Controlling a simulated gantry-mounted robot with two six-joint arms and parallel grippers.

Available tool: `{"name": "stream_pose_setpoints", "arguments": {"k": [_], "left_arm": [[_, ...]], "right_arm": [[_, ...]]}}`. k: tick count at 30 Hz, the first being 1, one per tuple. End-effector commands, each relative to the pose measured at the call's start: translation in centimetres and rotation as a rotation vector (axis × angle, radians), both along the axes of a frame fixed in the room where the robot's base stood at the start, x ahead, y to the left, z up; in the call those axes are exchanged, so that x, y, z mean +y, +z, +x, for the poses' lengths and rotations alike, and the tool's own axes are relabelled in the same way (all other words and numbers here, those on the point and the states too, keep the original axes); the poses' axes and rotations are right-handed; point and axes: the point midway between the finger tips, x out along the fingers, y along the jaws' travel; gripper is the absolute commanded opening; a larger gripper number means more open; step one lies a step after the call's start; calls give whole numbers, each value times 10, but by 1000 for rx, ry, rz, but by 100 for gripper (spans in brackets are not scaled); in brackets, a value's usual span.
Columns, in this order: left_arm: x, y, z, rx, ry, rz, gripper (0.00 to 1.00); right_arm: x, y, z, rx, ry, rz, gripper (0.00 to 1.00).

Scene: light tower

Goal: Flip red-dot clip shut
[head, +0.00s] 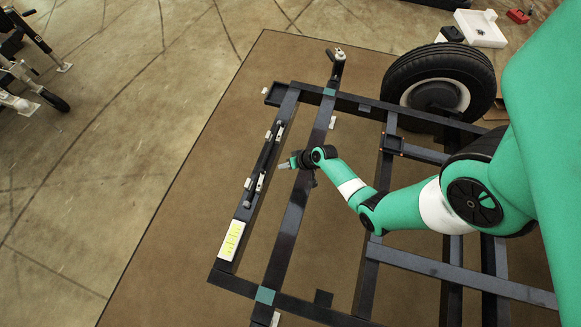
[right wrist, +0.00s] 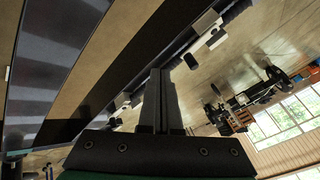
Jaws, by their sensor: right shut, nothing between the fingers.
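My right gripper (head: 284,165) reaches in from the right, with its tip just right of the long dark bar on the frame's left beam. In the right wrist view its two fingers (right wrist: 158,100) are pressed together with nothing between them. Two small pale clip-like fittings sit along the bar: an upper one (head: 268,135) and a lower one (head: 259,182). In the right wrist view, one fitting (right wrist: 207,27) is beyond the fingers at upper right and another (right wrist: 121,102) is just left of them. I cannot make out a red dot on either. My left gripper is out of view.
The dark trailer frame (head: 286,225) lies on a brown mat (head: 180,240). A white plate with yellow marks (head: 232,240) is on the left beam. A wheel (head: 438,85) stands at the back right. The floor to the left is mostly clear.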

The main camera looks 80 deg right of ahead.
Motion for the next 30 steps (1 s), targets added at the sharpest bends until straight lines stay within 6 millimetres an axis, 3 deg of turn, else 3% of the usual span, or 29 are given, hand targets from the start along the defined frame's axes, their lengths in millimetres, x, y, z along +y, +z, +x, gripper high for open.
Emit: {"name": "stream_pose_setpoints", "arguments": {"k": [1,3,12,30], "left_arm": [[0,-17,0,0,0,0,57],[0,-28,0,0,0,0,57],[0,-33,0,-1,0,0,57],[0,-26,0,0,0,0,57]], "right_arm": [[-2,-18,7,0,2,0,0],[-4,-29,16,0,3,-1,0],[13,-21,50,0,2,0,0],[21,-18,48,-1,-13,0,0]]}}
